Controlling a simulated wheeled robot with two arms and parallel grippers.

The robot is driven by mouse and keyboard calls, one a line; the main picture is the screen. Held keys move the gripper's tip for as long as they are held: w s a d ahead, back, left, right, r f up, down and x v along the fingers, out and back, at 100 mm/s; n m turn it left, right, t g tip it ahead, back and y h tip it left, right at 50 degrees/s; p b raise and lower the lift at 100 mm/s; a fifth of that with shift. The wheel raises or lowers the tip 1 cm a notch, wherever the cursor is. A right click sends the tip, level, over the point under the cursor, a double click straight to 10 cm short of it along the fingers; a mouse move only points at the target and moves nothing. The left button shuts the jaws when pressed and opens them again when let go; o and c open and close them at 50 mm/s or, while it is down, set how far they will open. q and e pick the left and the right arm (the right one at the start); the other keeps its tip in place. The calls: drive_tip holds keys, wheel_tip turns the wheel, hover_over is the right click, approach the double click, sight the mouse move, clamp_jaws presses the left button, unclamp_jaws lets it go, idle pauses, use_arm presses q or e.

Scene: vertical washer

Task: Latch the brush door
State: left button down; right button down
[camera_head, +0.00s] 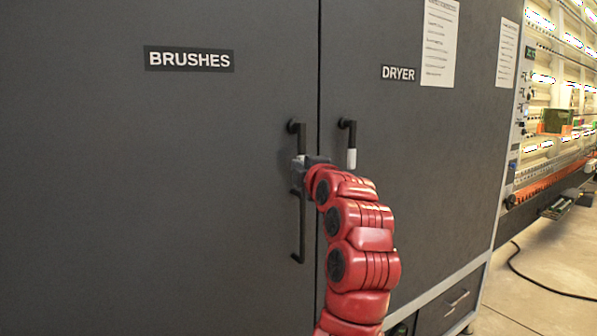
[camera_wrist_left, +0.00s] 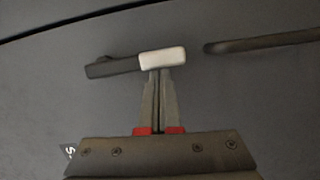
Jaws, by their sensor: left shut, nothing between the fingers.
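The grey brush door (camera_head: 140,180), labelled BRUSHES, fills the left of the head view and looks flush with the door beside it. Its black latch lever (camera_head: 301,139) hangs down near the door's right edge. In the wrist view the lever (camera_wrist_left: 112,67) has a white tip (camera_wrist_left: 163,58). My left gripper (camera_head: 300,162) is at the lever's lower end, with its fingers (camera_wrist_left: 159,75) shut together and empty. The fingertips are at the white tip's side edge; whether they touch it I cannot tell. My right gripper is out of view.
The brush door's long black handle (camera_head: 302,228) runs below the lever; my gripper covers its top. The DRYER door (camera_head: 425,150) is to the right, with its own white-tipped lever (camera_head: 350,142) hanging down. A drawer (camera_head: 455,300) is at lower right. A cable (camera_head: 550,288) lies on the floor.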

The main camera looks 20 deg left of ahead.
use_arm(q)
drive_tip(key=shift+a, duration=0.1)
idle(0.5)
drive_tip(key=s+d+b, duration=0.2)
drive_tip(key=s+d, duration=0.2)
drive_tip(key=s, duration=0.7)
